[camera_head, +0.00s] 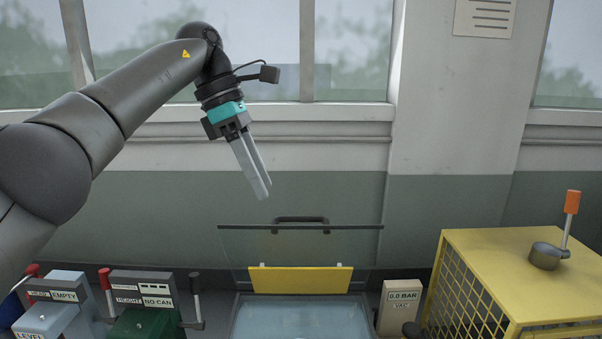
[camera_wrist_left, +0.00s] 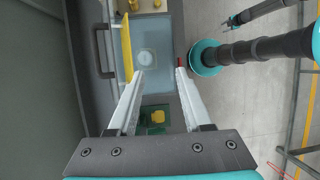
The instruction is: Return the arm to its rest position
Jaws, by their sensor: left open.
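My left arm reaches in from the left of the head view, raised in front of the window wall. Its gripper (camera_head: 264,192) hangs in the air, pointing down and slightly right, with nothing between its fingers. The left wrist view shows the two fingers apart and empty (camera_wrist_left: 159,73). A slim dark arm at the top right of that view seems to be my right arm, with its gripper (camera_wrist_left: 229,21) at the tip, too small to read.
Below the left gripper is a chamber (camera_head: 300,318) with a raised clear lid (camera_head: 230,250) and yellow strip. Left stand a grey box (camera_head: 50,318) and a green box (camera_head: 140,325) with levers. Right are a vacuum gauge box (camera_head: 400,305) and a yellow mesh cage (camera_head: 500,250) with an orange-handled lever.

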